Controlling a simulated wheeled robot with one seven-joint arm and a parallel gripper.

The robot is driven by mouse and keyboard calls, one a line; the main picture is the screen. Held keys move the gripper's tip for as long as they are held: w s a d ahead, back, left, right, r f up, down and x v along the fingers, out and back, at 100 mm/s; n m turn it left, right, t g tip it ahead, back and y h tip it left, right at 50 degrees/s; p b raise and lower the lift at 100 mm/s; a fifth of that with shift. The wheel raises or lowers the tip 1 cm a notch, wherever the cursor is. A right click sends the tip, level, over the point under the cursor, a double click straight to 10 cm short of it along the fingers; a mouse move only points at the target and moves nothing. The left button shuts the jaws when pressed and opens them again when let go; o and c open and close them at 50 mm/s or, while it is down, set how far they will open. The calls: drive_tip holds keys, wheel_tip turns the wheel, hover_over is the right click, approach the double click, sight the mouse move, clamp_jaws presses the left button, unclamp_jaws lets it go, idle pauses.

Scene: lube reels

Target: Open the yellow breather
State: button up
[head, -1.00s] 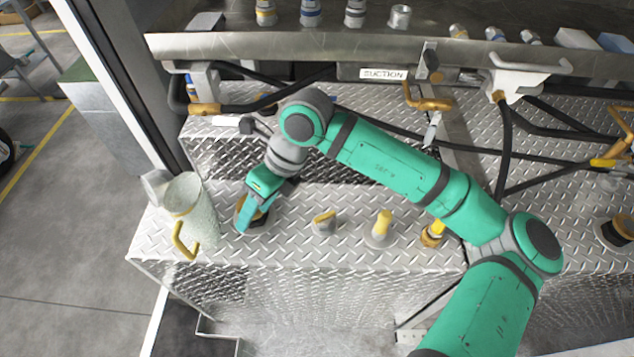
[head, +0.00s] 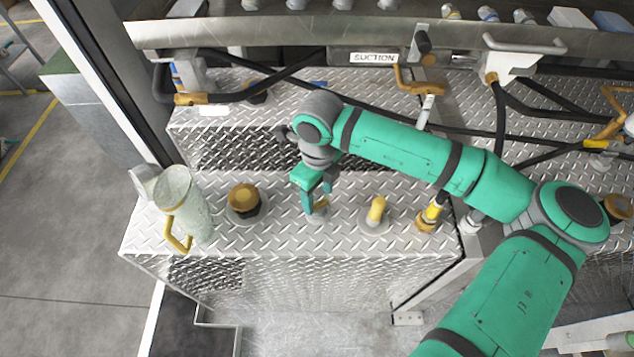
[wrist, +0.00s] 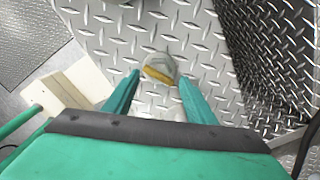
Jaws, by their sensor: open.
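My gripper (head: 317,196) is open, pointing down over a small grey round fitting with a yellow bar-shaped handle (head: 321,206) on the diamond-plate tank top. In the wrist view this yellow-handled fitting (wrist: 158,73) shows between and beyond the two teal fingertips (wrist: 158,78), with nothing held. Just right stands a yellow rounded knob on a pale base (head: 376,211). To the left is an amber-brown round cap on a dark collar (head: 243,198). I cannot tell from looks alone which fitting is the breather.
A translucent white jug with a yellow handle (head: 186,203) stands at the tank's left end. A yellow and black fitting (head: 430,212) is right of the knob. Black hoses and a "SUCTION" label (head: 374,58) are behind. The tank's front strip is clear.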

sight(318, 204)
drive_tip(key=shift+s+f, duration=0.2)
drive_tip(key=shift+f, duration=1.6)
drive_tip(key=c, duration=0.7)
drive_tip(key=shift+o, duration=0.2)
drive_tip(key=n, duration=0.6)
drive_tip(key=shift+n, duration=0.3)
drive_tip(key=n, duration=0.5)
drive_tip(key=shift+r+n, duration=0.1)
drive_tip(key=shift+n, duration=0.3)
drive_tip(key=o, duration=1.1)
